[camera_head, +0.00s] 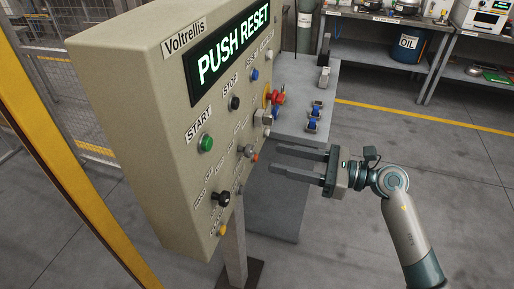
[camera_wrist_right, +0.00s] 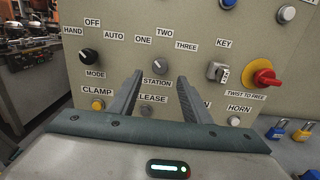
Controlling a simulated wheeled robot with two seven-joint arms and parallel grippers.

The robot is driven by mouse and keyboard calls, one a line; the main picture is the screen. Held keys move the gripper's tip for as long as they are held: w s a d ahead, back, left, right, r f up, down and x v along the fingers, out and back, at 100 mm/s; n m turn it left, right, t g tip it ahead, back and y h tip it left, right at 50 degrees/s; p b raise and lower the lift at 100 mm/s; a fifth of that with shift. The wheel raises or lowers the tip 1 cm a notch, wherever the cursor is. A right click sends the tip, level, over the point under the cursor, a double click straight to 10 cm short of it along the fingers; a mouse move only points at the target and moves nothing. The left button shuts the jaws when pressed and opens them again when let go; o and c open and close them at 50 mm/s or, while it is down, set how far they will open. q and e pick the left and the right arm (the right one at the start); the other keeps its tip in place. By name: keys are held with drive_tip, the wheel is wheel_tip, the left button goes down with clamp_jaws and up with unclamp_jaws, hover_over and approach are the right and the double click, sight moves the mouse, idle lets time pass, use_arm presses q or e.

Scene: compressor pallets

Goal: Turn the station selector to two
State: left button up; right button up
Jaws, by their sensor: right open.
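The station selector (camera_wrist_right: 159,70) is a small grey knob on the beige control panel, below the labels ONE, TWO and THREE and above the label STATION. Its pointer direction is too small to tell. In the head view the selector (camera_head: 249,150) sits on the slanted panel face, left of my right fingertips. My right gripper (camera_head: 275,159) is open and empty, its fingers pointing at the panel. In the right wrist view the gripper (camera_wrist_right: 160,77) has one finger on each side of the selector; the head view shows a gap to it. My left gripper is not in view.
The black mode knob (camera_wrist_right: 89,57), yellow clamp button (camera_wrist_right: 97,104), key switch (camera_wrist_right: 216,72) and red twist knob (camera_wrist_right: 265,78) surround the selector. The panel display (camera_head: 232,49) reads PUSH RESET. Floor to the right is clear.

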sight(245, 150)
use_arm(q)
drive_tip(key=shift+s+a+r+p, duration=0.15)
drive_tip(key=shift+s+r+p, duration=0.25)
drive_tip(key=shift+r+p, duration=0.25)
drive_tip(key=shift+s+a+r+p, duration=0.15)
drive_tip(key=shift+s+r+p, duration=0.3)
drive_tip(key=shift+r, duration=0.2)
use_arm(e)
drive_tip(key=x, duration=0.7)
drive_tip(key=shift+a, duration=0.15)
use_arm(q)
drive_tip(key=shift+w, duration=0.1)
use_arm(e)
drive_tip(key=shift+c, duration=0.6)
drive_tip(key=c, duration=0.9)
